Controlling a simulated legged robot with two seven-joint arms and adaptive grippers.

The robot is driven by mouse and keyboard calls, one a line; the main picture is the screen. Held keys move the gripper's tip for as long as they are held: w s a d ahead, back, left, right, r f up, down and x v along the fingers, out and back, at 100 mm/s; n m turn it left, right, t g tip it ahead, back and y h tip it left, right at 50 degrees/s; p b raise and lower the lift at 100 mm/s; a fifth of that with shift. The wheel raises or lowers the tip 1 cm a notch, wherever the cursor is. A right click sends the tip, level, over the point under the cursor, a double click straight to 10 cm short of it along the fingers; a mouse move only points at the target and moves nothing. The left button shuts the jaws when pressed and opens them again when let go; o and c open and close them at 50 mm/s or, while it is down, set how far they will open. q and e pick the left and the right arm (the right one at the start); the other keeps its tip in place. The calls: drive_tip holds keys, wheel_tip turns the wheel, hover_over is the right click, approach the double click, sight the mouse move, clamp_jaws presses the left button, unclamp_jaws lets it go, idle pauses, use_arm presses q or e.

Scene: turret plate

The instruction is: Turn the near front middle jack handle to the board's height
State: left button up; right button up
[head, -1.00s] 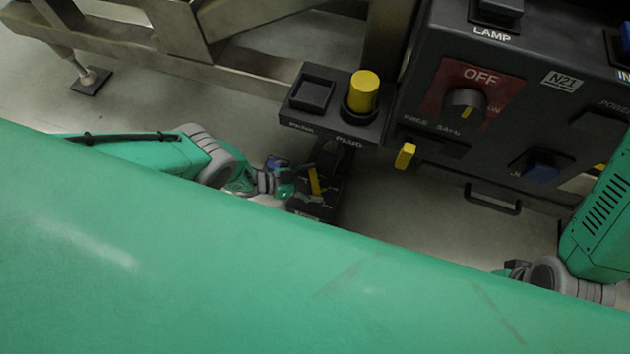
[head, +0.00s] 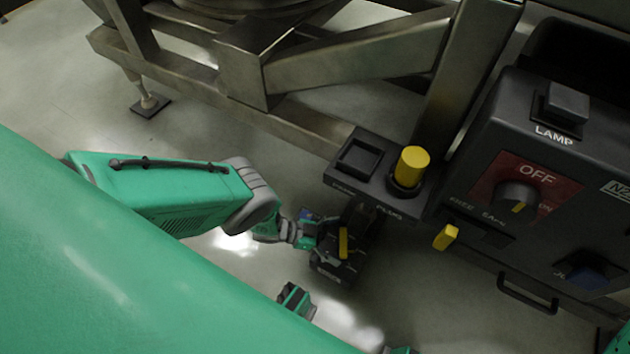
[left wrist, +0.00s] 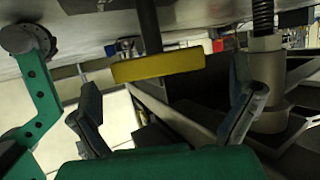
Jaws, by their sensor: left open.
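The jack handle (head: 343,243) is a yellow bar on a black jack base (head: 332,272) low near the floor in the head view. My left gripper (head: 322,235) is at its left side, small and partly merged with the dark base. In the left wrist view, the yellow bar (left wrist: 158,65) lies crosswise on a dark vertical post (left wrist: 148,28). The left gripper (left wrist: 166,105) is open there. Its fingers stand to either side, with the bar ahead between them and no visible contact.
A black box panel (head: 375,178) with a yellow knob (head: 411,168) stands above and right of the jack. A control cabinet (head: 480,225) with a yellow lever (head: 446,237) is further right. A metal frame (head: 300,125) spans behind. Bare floor (head: 220,100) shows at left.

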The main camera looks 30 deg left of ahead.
use_arm(q)
drive_tip(key=v, duration=0.9)
drive_tip(key=shift+r, duration=0.2)
drive_tip(key=shift+s, duration=0.1)
